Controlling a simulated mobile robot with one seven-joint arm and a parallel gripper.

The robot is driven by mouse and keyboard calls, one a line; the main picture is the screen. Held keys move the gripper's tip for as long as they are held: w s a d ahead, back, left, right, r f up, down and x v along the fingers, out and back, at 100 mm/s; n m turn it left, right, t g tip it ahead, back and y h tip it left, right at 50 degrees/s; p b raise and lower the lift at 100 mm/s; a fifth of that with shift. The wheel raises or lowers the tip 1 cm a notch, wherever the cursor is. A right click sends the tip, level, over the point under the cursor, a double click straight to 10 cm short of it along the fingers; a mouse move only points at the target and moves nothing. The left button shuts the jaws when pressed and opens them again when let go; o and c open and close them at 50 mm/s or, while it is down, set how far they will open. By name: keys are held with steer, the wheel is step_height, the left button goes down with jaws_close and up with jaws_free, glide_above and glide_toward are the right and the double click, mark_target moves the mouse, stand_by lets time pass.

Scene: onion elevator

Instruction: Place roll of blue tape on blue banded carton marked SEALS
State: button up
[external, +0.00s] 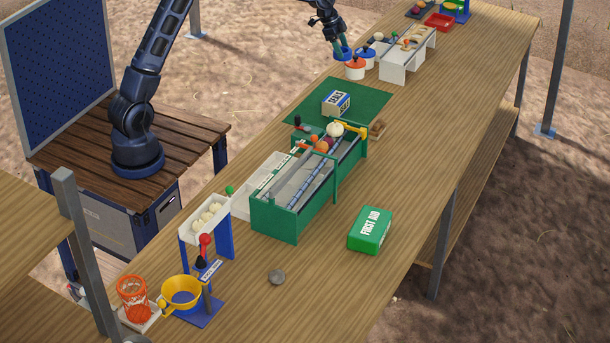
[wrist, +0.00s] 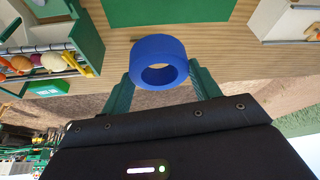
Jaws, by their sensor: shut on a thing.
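My gripper (external: 342,46) is shut on the roll of blue tape (external: 344,55), above the far left edge of the bench. In the wrist view the roll (wrist: 158,62) sits between the two green fingers (wrist: 160,85), its hole facing the camera. The blue banded carton (external: 336,103) lies on the green mat (external: 372,105), nearer the external camera than my gripper. Its top label is too small to read surely. I do not see the carton in the wrist view.
Tubs with a red lid (external: 355,64) and a blue lid (external: 366,54) stand close beside my gripper. A white rack (external: 396,72) is right of them. A green trough (external: 275,222) stands nearer than the mat. A green first aid box (external: 370,232) lies on the bench.

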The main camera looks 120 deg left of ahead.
steer(key=s+a, duration=0.2)
steer(key=s, duration=0.1)
glide_toward(339, 98)
steer(key=x, duration=0.5)
steer(key=shift+w, duration=0.2)
steer(key=o, duration=1)
steer(key=shift+f, duration=0.1)
steer(key=shift+c, duration=0.2)
steer(key=v, duration=1.2)
steer(key=shift+d, duration=0.15)
